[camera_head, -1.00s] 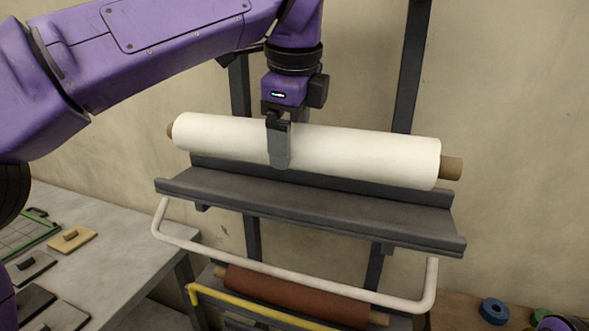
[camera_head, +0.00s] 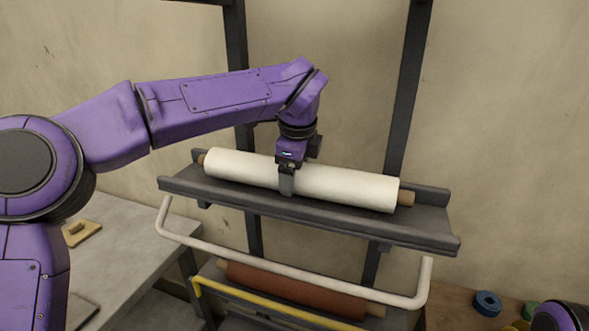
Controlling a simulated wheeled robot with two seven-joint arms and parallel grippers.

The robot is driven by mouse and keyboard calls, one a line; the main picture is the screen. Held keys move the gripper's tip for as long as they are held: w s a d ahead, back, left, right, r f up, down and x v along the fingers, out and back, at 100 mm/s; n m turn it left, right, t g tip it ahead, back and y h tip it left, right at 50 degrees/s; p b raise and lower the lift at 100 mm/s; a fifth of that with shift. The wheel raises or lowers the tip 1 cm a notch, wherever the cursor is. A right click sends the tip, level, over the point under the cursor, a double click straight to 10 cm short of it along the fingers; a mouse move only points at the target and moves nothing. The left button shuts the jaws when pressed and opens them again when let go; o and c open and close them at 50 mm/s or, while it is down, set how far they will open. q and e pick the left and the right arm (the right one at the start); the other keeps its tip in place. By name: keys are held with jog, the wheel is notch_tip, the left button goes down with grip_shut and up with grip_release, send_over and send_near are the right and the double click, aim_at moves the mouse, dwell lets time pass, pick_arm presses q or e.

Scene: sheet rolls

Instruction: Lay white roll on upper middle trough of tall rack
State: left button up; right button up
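The white roll (camera_head: 345,186) with brown core ends lies lengthwise along the dark grey upper trough (camera_head: 425,222) of the tall rack (camera_head: 408,90). It appears to rest in the trough, though its underside contact is hidden by the trough's front edge. My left gripper (camera_head: 287,183) comes down from above with its fingers around the middle of the roll. Only the near finger shows; the far one is hidden behind the roll. Of my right arm only a purple part shows at the lower right corner; its gripper is out of view.
A white rail (camera_head: 290,268) runs in front below the trough. A reddish-brown roll (camera_head: 290,287) lies lower, behind a yellow rail (camera_head: 260,309). A grey table (camera_head: 125,250) stands left. A blue tape ring (camera_head: 487,303) is on a wooden surface at lower right.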

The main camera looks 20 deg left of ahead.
pick_arm(q)
jog(key=shift+s+b, duration=0.3)
jog(key=shift+b, duration=0.05)
jog(key=o, duration=1.7)
jog(key=shift+w+f, duration=0.15)
jog(key=shift+r+p, duration=0.35)
jog(key=shift+r, duration=0.05)
jog(key=v, duration=1.2)
jog(key=shift+s+f, duration=0.1)
jog(key=shift+s, duration=0.1)
